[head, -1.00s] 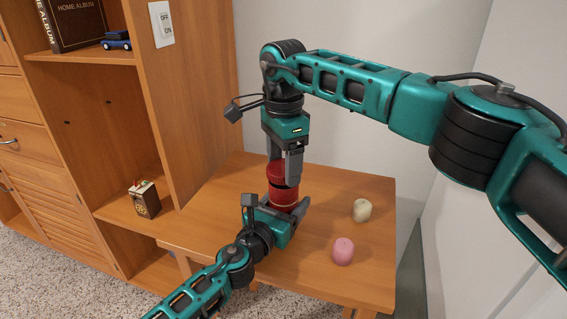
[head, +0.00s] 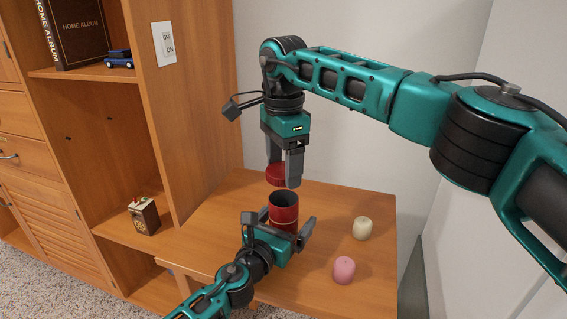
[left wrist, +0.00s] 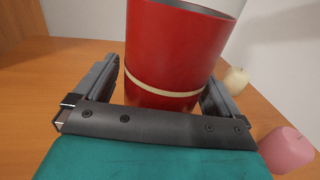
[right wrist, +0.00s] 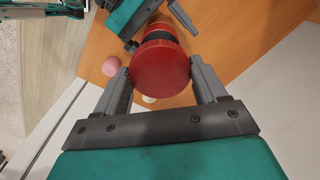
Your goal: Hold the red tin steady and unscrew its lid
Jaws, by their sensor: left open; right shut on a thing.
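The red tin (head: 284,214) stands upright on the wooden table, its dark open mouth facing up and a pale band around its lower part. The red lid (head: 275,176) is off the tin, in the air just above it. My right gripper (head: 283,174) points down and is shut on the lid; the lid's round top (right wrist: 160,68) faces the right wrist view. My left gripper (head: 280,228) is low at the tin, open, with one finger on each side of it. In the left wrist view, the tin (left wrist: 175,50) stands between the spread fingers, with a gap at the left finger.
A cream candle-like object (head: 362,228) and a pink one (head: 343,270) stand on the table (head: 320,285) right of the tin. A wooden shelf unit (head: 205,110) rises at the left, holding a small box (head: 144,216). A white wall is behind.

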